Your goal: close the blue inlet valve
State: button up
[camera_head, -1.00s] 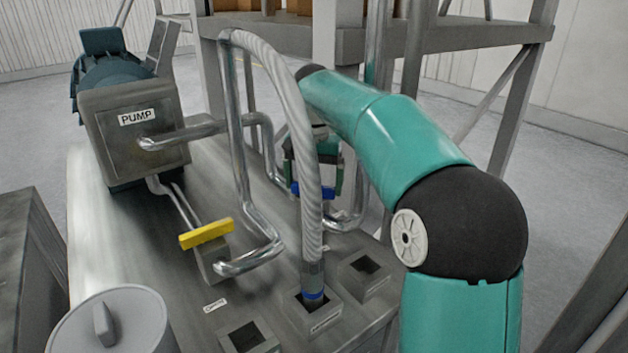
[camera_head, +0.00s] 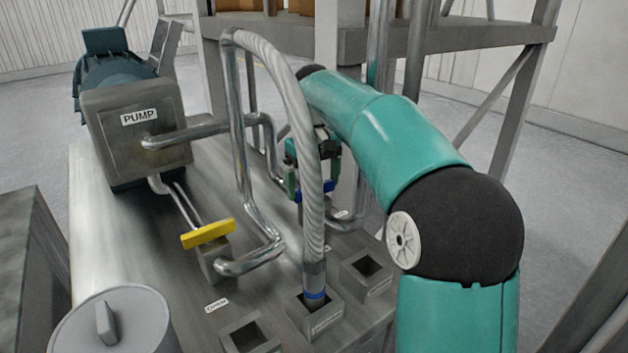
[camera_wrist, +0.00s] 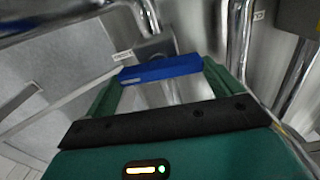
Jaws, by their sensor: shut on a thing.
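The blue inlet valve handle (camera_wrist: 160,69) lies between the two green fingers of my gripper (camera_wrist: 158,82) in the wrist view. The fingers are shut on it, one at each end of the bar. A grey valve body (camera_wrist: 155,46) and pipe stand behind the handle in the wrist view.
A yellow valve handle (camera_head: 208,234) sits on a pipe left of the hose (camera_head: 300,130). The pump (camera_head: 135,130) stands at the back left. Square sockets (camera_head: 368,268) line the bench's front. Bent metal pipes (camera_head: 240,150) stand close to my gripper.

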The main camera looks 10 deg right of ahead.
aim_at(313, 185)
jog(key=shift+n, duration=0.5)
jog(key=o, duration=0.7)
jog(key=shift+r, duration=0.1)
notch_tip(313, 185, up, 14)
dwell(0.5)
